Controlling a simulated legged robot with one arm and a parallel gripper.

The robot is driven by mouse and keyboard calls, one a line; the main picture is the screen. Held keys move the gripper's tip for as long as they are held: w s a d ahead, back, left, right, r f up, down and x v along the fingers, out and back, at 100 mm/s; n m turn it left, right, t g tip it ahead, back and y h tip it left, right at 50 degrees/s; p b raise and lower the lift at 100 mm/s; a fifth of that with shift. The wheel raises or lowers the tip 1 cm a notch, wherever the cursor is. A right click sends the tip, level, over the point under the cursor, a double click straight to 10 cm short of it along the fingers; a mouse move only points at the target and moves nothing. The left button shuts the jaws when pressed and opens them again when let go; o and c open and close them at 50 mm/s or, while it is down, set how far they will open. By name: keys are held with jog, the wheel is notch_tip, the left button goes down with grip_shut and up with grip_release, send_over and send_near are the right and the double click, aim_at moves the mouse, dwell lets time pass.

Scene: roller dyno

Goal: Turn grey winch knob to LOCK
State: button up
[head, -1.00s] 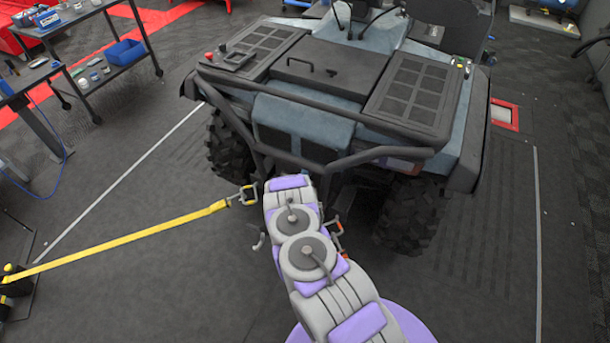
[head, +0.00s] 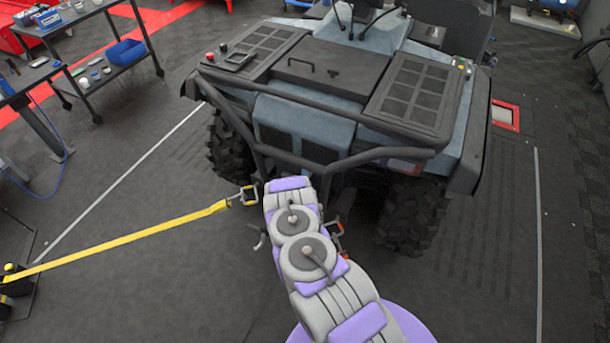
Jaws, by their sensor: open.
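My arm (head: 305,255) reaches up from the bottom of the head view to the vehicle's front bumper. My gripper is not clearly seen; the arm's own links hide the place where it would be. The grey winch knob and its LOCK mark cannot be made out; the arm covers the middle of the bumper's lower front. A small grey hooked part (head: 259,238) shows just left of the arm, and small orange parts (head: 337,232) show just right of it. I cannot tell what these belong to.
The blue-grey vehicle (head: 300,118) stands ahead with a dark tube bumper (head: 330,168). A yellow strap (head: 120,243) runs taut from a metal hook (head: 243,197) to a floor anchor at left. Carts stand at upper left. Floor at right (head: 480,270) is clear.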

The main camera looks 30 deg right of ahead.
jog(key=shift+s, duration=0.1)
jog(key=p+v, duration=0.2)
jog(key=v, duration=1.5)
jog(key=shift+a+p, duration=0.15)
jog(key=shift+p, duration=0.15)
jog(key=shift+r, duration=0.1)
